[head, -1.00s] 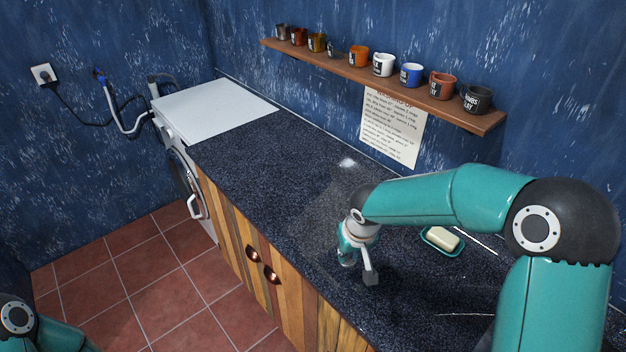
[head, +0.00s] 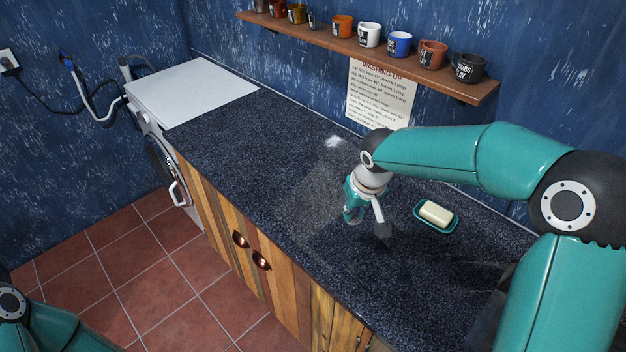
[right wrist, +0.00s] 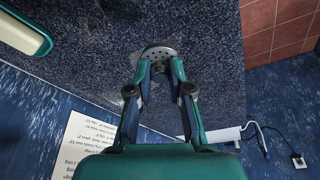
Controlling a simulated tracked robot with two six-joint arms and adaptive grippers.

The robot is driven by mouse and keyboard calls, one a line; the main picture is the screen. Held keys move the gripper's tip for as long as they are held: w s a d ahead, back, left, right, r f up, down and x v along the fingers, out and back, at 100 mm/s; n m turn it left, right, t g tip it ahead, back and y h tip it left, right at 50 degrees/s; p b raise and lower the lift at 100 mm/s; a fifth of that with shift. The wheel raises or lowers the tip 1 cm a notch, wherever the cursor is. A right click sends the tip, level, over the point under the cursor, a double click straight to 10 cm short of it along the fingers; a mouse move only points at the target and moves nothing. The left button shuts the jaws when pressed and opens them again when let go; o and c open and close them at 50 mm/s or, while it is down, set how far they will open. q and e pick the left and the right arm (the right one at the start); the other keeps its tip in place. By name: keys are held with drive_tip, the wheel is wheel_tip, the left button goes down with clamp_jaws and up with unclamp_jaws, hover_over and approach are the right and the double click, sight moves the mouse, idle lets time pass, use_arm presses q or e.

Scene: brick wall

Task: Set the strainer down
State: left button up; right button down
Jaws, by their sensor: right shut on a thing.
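The strainer (right wrist: 159,52) is a small grey metal disc with holes. In the right wrist view it sits between the fingertips of my right gripper (right wrist: 158,72), which is shut on it. In the head view my right gripper (head: 362,208) points down over the dark speckled worktop (head: 245,140), left of the soap dish. There the strainer is mostly hidden by the fingers. I cannot tell whether it touches the worktop. My left gripper is out of view; only part of my left arm shows at the lower left.
A teal dish (head: 421,221) with a soap bar (head: 436,212) lies right of my gripper. Several mugs stand on the wall shelf (head: 350,50) above a notice (head: 381,95). The worktop's left part is clear.

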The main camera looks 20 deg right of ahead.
drive_tip(key=s+d+r+b, duration=0.4)
drive_tip(key=s+d+b, duration=0.15)
drive_tip(key=d, duration=0.25)
wheel_tip(320, 180, up, 4)
drive_tip(key=n+b, duration=0.1)
drive_tip(key=b, duration=0.3)
hover_over(407, 275)
drive_tip(key=s, duration=0.1)
wheel_tip(407, 275, down, 20)
drive_tip(key=shift+r+b, duration=0.15)
drive_tip(key=shift+b, duration=0.65)
drive_tip(key=shift+f, duration=0.2)
drive_tip(key=c, duration=1.1)
unclamp_jaws()
drive_tip(key=shift+r, duration=0.1)
drive_tip(key=shift+o, duration=0.2)
drive_tip(key=shift+r, duration=0.1)
